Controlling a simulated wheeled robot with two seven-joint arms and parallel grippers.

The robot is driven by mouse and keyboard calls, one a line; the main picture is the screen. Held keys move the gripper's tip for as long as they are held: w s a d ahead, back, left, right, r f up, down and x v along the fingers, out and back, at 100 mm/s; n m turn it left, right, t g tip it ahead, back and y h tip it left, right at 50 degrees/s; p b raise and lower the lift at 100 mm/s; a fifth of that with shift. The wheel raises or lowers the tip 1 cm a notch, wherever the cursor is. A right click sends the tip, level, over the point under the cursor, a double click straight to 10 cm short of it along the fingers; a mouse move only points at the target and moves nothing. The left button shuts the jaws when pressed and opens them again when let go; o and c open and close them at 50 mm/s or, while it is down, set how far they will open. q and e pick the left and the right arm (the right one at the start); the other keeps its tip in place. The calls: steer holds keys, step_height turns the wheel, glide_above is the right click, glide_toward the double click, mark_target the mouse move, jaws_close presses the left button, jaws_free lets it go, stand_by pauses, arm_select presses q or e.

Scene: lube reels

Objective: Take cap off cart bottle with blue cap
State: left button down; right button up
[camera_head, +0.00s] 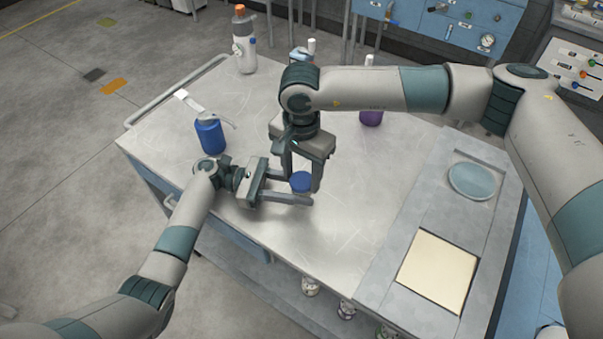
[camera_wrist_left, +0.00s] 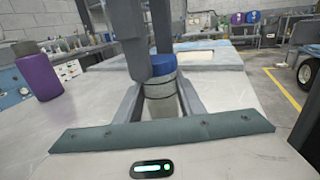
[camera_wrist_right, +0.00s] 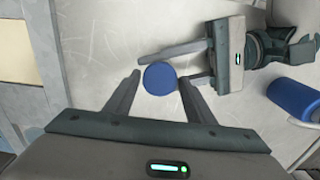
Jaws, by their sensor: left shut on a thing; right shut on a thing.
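A pale bottle (camera_wrist_left: 160,91) with a blue cap (camera_wrist_left: 163,67) stands upright on the metal cart top. The cap also shows in the head view (camera_head: 300,181) and from above in the right wrist view (camera_wrist_right: 160,79). My left gripper (camera_head: 297,193) reaches in low from the left and is shut on the bottle's body, one finger on each side. My right gripper (camera_head: 302,179) points down from above and is shut on the blue cap. The cap sits on the bottle top. The bottle's lower part is mostly hidden by the grippers.
A blue container (camera_head: 210,137) stands left of the grippers, and a purple one (camera_head: 371,117) stands behind them. A white bottle with an orange cap (camera_head: 245,48) is at the far corner. A grey panel with a round plate (camera_head: 472,180) lies right. The front middle is clear.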

mark_target(301, 180)
steer(key=shift+r, duration=0.3)
steer(key=shift+r, duration=0.4)
steer(key=shift+r, duration=0.45)
steer(key=shift+r, duration=1.9)
arm_select(q)
steer(key=c, duration=1.1)
jaws_free()
steer(key=shift+a, duration=0.1)
